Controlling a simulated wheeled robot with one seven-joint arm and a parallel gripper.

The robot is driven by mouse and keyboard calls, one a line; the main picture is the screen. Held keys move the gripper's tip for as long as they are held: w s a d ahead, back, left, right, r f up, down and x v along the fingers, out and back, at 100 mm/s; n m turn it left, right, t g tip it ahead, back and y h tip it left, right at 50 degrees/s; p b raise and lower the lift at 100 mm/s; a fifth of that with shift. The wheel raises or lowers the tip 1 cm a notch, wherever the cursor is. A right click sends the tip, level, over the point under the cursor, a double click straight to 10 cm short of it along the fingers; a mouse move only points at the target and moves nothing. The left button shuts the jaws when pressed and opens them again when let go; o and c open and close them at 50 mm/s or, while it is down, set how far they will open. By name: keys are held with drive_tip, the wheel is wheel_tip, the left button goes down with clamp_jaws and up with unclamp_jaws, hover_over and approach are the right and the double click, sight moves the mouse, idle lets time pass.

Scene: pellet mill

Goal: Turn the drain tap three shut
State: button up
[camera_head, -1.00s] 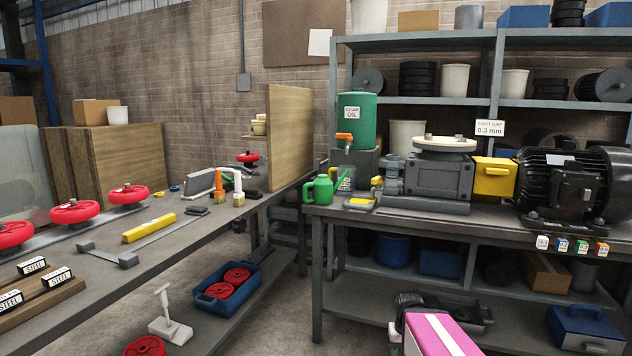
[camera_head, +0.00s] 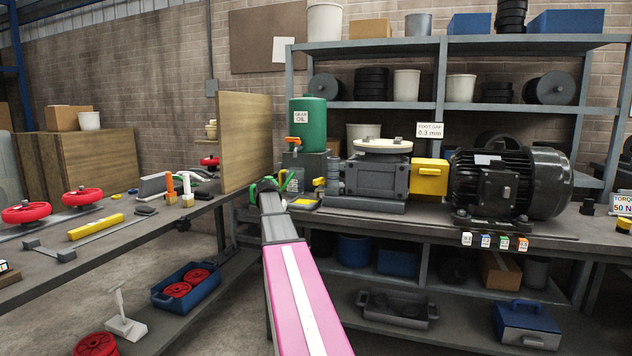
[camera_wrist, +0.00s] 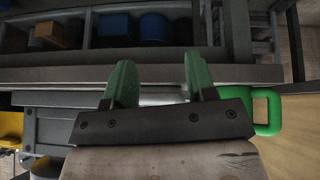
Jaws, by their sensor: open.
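My gripper (camera_head: 268,187) reaches to the front edge of the right bench, beside the green jug, which it partly hides. In the wrist view my gripper (camera_wrist: 160,82) shows two green fingers spread apart with nothing between them. The green jug's handle (camera_wrist: 268,108) shows just right of the fingers there. An orange tap (camera_head: 292,142) sits on the green gear oil drum (camera_head: 311,120), behind and above my gripper. A small yellow-topped fitting (camera_head: 319,182) is at the left of the grey gearbox (camera_head: 376,178). I cannot read a number three on any tap.
A yellow coupling guard (camera_head: 430,178) and black motor (camera_head: 510,183) stand right of the gearbox. A wooden panel (camera_head: 246,140) rises left of my gripper. The left bench holds red handwheels (camera_head: 82,196) and a yellow bar (camera_head: 96,226). The floor between benches is partly clear.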

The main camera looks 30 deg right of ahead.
sight(317, 179)
drive_tip(key=w+d+r+m+h, duration=0.1)
drive_tip(key=w+d+r+m, duration=0.15)
drive_tip(key=d+r, duration=0.65)
drive_tip(key=w+d+r+m+h, duration=0.2)
drive_tip(key=w+d+r, duration=0.1)
drive_tip(key=d+r, duration=0.65)
drive_tip(key=shift+n, duration=0.25)
drive_tip(key=x, duration=0.8)
drive_tip(key=shift+w+f, duration=0.3)
drive_tip(key=shift+w, duration=0.05)
drive_tip(key=shift+c, duration=0.3)
drive_tip(key=shift+s, duration=0.1)
drive_tip(key=c, duration=0.9)
